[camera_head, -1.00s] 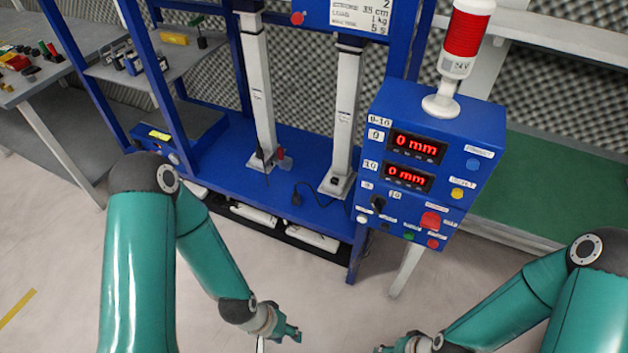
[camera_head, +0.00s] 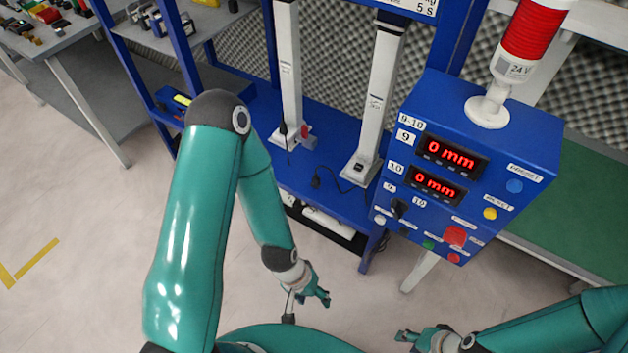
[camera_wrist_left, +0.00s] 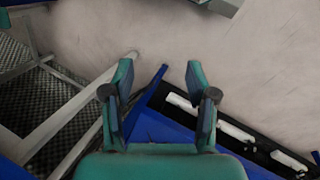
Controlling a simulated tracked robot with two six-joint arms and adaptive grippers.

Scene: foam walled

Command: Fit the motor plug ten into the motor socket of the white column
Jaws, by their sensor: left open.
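Two white columns stand on the blue bench, a left one (camera_head: 288,75) and a right one (camera_head: 380,100). A small dark socket (camera_head: 358,165) shows at the foot of the right column. A black plug (camera_head: 315,182) with a thin cable lies on the bench, left of that foot. Another dark plug (camera_head: 283,128) is at the left column's foot; I cannot tell whether it is seated. My left gripper (camera_head: 322,292) is open and empty, in front of the bench and apart from it; its spread fingers show in the left wrist view (camera_wrist_left: 158,78). My right gripper (camera_head: 402,336) is at the bottom, its jaws unclear.
A blue control box (camera_head: 470,165) with two displays reading 0 mm stands right of the columns. A red signal lamp (camera_head: 533,35) is on top. A green-topped table (camera_head: 590,215) is at right, and a grey table (camera_head: 60,45) at left. The floor before the bench is clear.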

